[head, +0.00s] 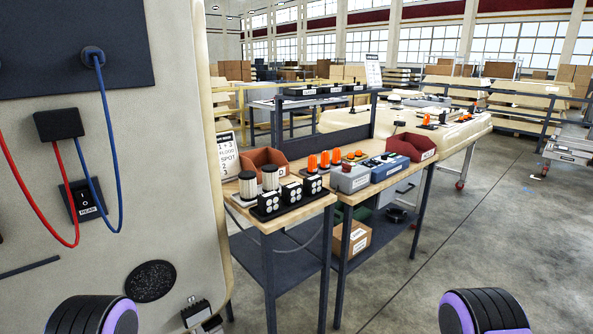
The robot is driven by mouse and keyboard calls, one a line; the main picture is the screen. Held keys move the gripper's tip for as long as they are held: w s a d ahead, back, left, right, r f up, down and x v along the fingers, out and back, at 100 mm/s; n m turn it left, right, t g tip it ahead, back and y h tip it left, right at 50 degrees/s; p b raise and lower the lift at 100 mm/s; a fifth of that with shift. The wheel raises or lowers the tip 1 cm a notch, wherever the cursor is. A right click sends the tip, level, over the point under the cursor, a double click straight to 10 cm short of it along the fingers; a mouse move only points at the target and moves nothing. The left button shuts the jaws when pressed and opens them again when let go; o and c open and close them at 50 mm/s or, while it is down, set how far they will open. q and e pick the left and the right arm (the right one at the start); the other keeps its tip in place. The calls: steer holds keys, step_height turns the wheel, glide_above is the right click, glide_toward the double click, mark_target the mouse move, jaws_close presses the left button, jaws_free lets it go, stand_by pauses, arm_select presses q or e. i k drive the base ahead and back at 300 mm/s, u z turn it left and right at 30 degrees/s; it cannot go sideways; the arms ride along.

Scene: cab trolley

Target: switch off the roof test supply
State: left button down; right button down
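A black rocker switch (85,199) with a small white label, perhaps reading REAR, sits on the beige panel (150,120) at the left. Whether it is on or off is too small to tell. A grey box (350,178) with a red knob or button and a blue box (387,168) stand on the workbench. Their labels are too small to read, so I cannot tell which device is the roof test supply. A large beige shell (468,132), possibly the roof, lies on a trolley behind with orange parts on it. Neither of my grippers shows; only purple-and-black arm parts appear at the bottom.
Red and blue cables hang on the left panel from a black block (59,124).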

mark_target(347, 168)
steer(key=u, duration=0.35)
steer(key=k, duration=0.4)
steer(key=u, duration=0.35)
steer(key=i, duration=0.85)
steer(key=z, duration=0.75)
steer(key=i, duration=0.75)
steer(key=z, duration=1.15)
steer(key=i, duration=0.2)
steer(key=u, duration=0.1)
